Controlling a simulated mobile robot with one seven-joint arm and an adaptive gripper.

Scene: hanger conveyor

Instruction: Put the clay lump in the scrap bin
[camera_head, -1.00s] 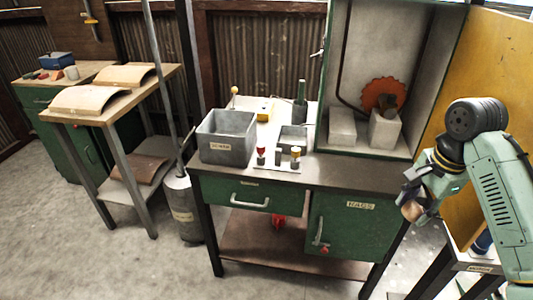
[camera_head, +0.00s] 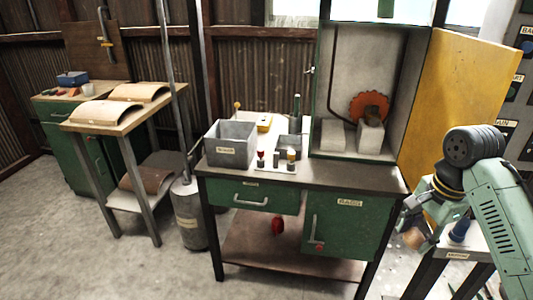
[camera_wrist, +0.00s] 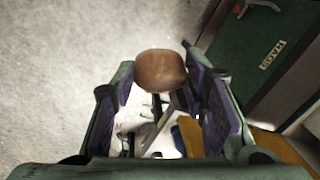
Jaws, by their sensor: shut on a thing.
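The clay lump (camera_wrist: 160,70) is brown and rounded. It sits between the fingertips of my gripper (camera_wrist: 165,82) in the wrist view, and the gripper is shut on it. In the head view my gripper (camera_head: 418,226) is at the right, in front of the workbench's right end, with the lump (camera_head: 413,238) at its tips, clear of the bench. The scrap bin (camera_head: 232,143) is a grey open box with a label, too small to read surely, on the bench's left end. Its inside is partly hidden by its front wall.
The green workbench (camera_head: 262,178) has a drawer and a rags door (camera_head: 347,226). Small bottles (camera_head: 290,160) stand right of the bin. A cabinet with a red wheel (camera_head: 368,107) and an open yellow door (camera_head: 440,95) rises at the right. Open floor (camera_head: 130,270) lies left.

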